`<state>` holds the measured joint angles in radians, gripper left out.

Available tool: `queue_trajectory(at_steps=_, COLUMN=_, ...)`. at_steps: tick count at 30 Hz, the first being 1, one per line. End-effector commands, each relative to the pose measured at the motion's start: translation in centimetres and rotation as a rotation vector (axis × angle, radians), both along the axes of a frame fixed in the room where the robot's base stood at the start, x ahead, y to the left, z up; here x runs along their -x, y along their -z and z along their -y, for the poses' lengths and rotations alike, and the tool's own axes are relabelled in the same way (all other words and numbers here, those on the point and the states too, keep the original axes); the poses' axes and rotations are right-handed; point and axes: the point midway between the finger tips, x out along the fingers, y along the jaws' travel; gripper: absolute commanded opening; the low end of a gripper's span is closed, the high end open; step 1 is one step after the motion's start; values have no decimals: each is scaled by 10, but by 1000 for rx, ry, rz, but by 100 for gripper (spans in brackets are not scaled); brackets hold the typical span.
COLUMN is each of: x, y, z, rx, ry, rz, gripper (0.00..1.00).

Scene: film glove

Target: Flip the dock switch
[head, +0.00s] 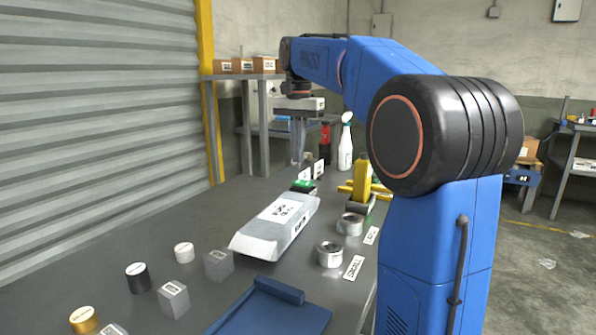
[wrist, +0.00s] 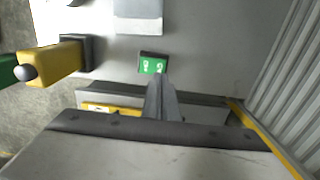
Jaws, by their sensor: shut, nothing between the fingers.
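A small green switch with white marks on its face (wrist: 152,66) sits on the grey bench in the wrist view, in a dark housing. I take it to be the dock switch. In the head view a green patch (head: 303,186) shows at the same part of the bench, beyond the wrapped package. My gripper (wrist: 157,80) is shut and empty. Its fingertips point down just beside the green face in the wrist view; I cannot tell whether they touch it. In the head view my gripper (head: 298,160) hangs above the bench near the green patch.
A wrapped grey package (head: 277,225) lies in front of the switch. A yellow fixture (head: 362,178) stands to its right, and a white spray bottle (head: 345,145) stands behind. Metal rings (head: 329,254) and several small cylinders and blocks are nearer. A ribbed shutter (head: 95,110) borders the left.

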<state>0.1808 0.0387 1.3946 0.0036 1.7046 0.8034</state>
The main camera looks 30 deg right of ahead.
Motion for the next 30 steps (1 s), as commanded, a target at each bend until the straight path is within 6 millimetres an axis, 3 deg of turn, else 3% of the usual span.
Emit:
queue_trajectory(at_steps=6, x=0, y=35, z=0, rx=-1, ry=0, rz=-3, gripper=0)
queue_trajectory(at_steps=12, x=0, y=51, z=0, rx=0, ry=0, rz=0, gripper=0)
queue_trajectory(at_steps=30, x=-1, y=60, z=-1, rx=-1, ry=0, rz=-1, gripper=0)
